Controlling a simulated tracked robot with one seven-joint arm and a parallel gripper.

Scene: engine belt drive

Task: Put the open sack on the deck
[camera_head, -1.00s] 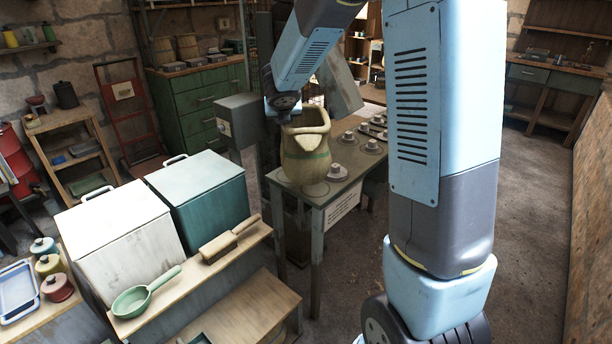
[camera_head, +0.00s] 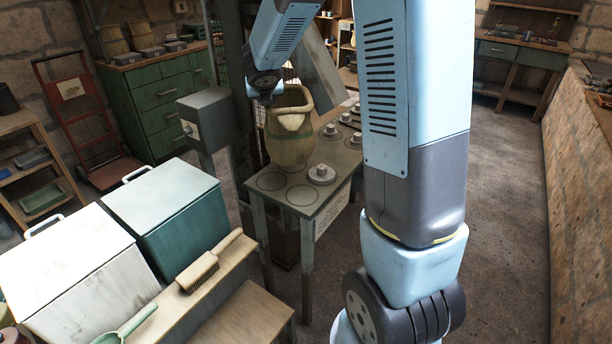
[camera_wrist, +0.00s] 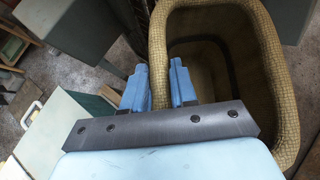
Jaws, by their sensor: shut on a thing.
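The open sack (camera_head: 288,140), woven and tan with a wide open mouth, stands upright at the far left side of a small table (camera_head: 318,205) in the head view. I cannot tell whether its base touches the tabletop. In the wrist view its rim and dark, empty-looking inside show at the right, and the sack (camera_wrist: 282,90) fills that side. My gripper (camera_wrist: 160,88) is shut on the sack's rim, with one finger outside and one inside. In the head view the fingers are hidden behind my wrist. No surface is clearly marked as the deck.
The tabletop has two bare ringed spots in front and several discs with pale blocks (camera_head: 321,173). A grey box on a post (camera_head: 208,118) stands close left of the sack. White and teal chests (camera_head: 165,215) and a brush (camera_head: 209,262) are at lower left.

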